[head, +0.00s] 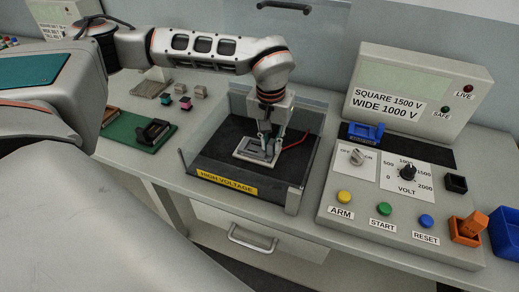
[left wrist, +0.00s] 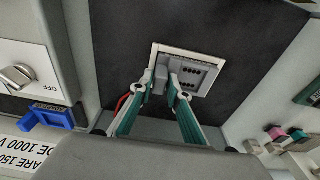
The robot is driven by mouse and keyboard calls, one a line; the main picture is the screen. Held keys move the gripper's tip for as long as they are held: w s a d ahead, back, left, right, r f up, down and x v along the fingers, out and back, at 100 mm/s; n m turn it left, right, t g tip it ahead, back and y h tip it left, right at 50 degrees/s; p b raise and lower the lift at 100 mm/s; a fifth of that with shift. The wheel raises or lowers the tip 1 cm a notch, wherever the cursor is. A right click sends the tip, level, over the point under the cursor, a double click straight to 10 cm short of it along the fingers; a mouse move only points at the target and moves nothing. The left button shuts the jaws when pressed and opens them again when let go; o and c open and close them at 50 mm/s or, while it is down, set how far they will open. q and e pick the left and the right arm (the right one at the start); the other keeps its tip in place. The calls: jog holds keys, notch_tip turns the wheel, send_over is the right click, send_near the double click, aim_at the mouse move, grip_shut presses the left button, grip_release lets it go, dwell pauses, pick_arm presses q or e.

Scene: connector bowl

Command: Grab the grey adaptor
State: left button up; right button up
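The grey adaptor (left wrist: 161,76) is a small grey block at a pale square frame (head: 256,151) on the black floor of the high-voltage tray. In the left wrist view, a grey face with dark holes (left wrist: 198,76) shows beside it, inside the frame. My left gripper (head: 270,143) reaches down over the frame from above. In the left wrist view its teal fingertips (left wrist: 162,82) come close together, one on each side of the grey block, and appear shut on it. The fingers partly hide the block. My right gripper is not in view.
The tray (head: 292,200) has clear side walls, and a red lead (head: 297,143) lies near the gripper. The control panel (head: 400,215) stands to the right with a blue connector (head: 366,132) on it. Small coloured connectors (head: 185,103) and a green board (head: 126,132) lie left.

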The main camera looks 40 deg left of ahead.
pick_arm(q)
jog(key=shift+f, duration=0.1)
grip_shut()
jog(key=shift+w+r, duration=0.1)
jog(key=shift+r, duration=0.1)
